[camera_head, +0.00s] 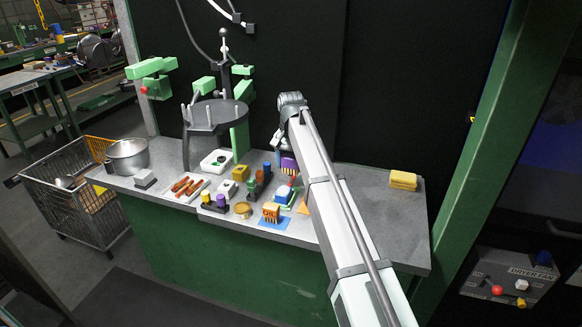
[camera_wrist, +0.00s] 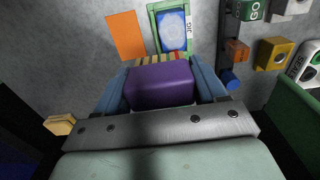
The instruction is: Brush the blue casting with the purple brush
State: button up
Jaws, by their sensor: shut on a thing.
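The purple brush (camera_wrist: 160,85) is clamped between the two blue fingers of my gripper (camera_wrist: 160,78) in the wrist view. A striped yellow and red strip shows at its far edge, just short of the jig. The blue casting (camera_wrist: 173,31) lies in a green frame marked JIG (camera_wrist: 154,30), ahead of the brush. I cannot tell whether the brush touches it. In the head view the purple brush (camera_head: 289,161) is above the bench, behind the green jig (camera_head: 284,195); my arm partly hides this area.
An orange plate (camera_wrist: 126,35) lies left of the jig. Several blocks and a GO holder (camera_wrist: 251,10) stand to its right. In the head view, a dark round stand (camera_head: 213,116), a pot (camera_head: 128,157) and yellow sponges (camera_head: 403,180) are on the grey bench, whose right part is mostly clear.

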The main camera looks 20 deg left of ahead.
send_over(289, 189)
jog(key=shift+s+d+f, duration=0.1)
jog(key=shift+d+f, duration=0.1)
jog(key=shift+f, duration=1.3)
jog(key=shift+s+d+f, duration=0.1)
jog(key=shift+d+f, duration=0.1)
jog(key=shift+f, duration=1.3)
jog(key=shift+a+f, duration=0.4)
jog(key=shift+f, duration=0.45)
jog(key=shift+c, duration=0.4)
jog(key=shift+a, duration=1.9)
jog(key=shift+d, duration=2.3)
jog(key=shift+a, duration=2.2)
jog(key=shift+s+d, duration=0.1)
jog(key=shift+d, duration=2.05)
jog(key=shift+s+a, duration=0.4)
jog(key=shift+a, duration=0.35)
jog(key=shift+s+a, duration=0.45)
jog(key=shift+a, duration=0.3)
jog(key=shift+s+a, duration=0.4)
jog(key=shift+a, duration=0.35)
jog(key=d, duration=0.5)
jog(key=a, duration=0.5)
jog(key=shift+w+a, duration=0.1)
jog(key=d, duration=0.5)
jog(key=shift+a, duration=2.4)
notch_tip(289, 189, up, 8)
jog(key=shift+r, duration=0.2)
